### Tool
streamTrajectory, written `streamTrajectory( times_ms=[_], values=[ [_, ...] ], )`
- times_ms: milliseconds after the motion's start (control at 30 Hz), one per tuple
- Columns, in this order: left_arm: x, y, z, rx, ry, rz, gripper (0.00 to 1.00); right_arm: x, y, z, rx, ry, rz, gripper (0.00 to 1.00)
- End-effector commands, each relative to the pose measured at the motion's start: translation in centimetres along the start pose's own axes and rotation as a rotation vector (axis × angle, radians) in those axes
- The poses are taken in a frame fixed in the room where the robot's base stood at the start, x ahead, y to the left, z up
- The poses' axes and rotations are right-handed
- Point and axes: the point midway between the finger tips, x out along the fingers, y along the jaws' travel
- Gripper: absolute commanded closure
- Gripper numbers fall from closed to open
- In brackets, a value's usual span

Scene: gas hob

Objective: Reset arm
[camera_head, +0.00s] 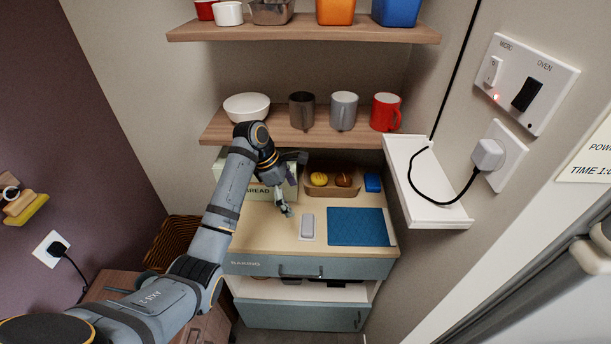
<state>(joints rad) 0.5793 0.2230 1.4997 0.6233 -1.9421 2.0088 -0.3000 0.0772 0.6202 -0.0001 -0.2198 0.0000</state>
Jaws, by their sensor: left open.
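My left arm reaches in from the lower left, over the baking counter. My left gripper (286,207) is open and empty. It hangs above the wooden countertop (262,231), left of a small grey-white object (307,223) and in front of the bread box (257,190). The arm partly hides the bread box. My right gripper is not in view.
A blue mat (358,227) lies on the counter's right side. A wooden tray (333,190) with round items stands behind. A shelf (290,137) above holds a white bowl (246,107) and mugs. A white side ledge (425,190) juts out at right, with a cable above it.

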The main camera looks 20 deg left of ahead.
Motion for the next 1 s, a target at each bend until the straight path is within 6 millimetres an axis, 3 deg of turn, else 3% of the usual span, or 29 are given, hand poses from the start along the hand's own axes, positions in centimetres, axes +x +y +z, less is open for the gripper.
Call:
streamTrajectory(
  times_ms=[133, 233, 400, 500, 700, 1000],
  values=[
    [0.3, -0.2, -0.1, 0.014, 0.003, 0.001, 0.00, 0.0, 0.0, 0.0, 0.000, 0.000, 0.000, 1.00],
    [2.3, -1.8, -1.4, 0.138, 0.035, 0.013, 0.00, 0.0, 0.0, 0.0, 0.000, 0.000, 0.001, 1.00],
    [7.4, -8.5, -5.9, 0.681, 0.177, 0.049, 0.00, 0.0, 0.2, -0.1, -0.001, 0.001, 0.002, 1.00],
    [8.5, -12.3, -7.9, 0.992, 0.266, 0.045, 0.00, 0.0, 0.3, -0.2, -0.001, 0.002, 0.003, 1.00],
    [8.4, -17.5, -10.3, 1.404, 0.392, 0.000, 0.00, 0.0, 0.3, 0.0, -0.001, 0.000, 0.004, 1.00],
    [6.3, -22.8, -12.2, 1.828, 0.529, -0.104, 0.00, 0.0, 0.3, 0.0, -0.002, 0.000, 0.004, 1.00]
  ],
)
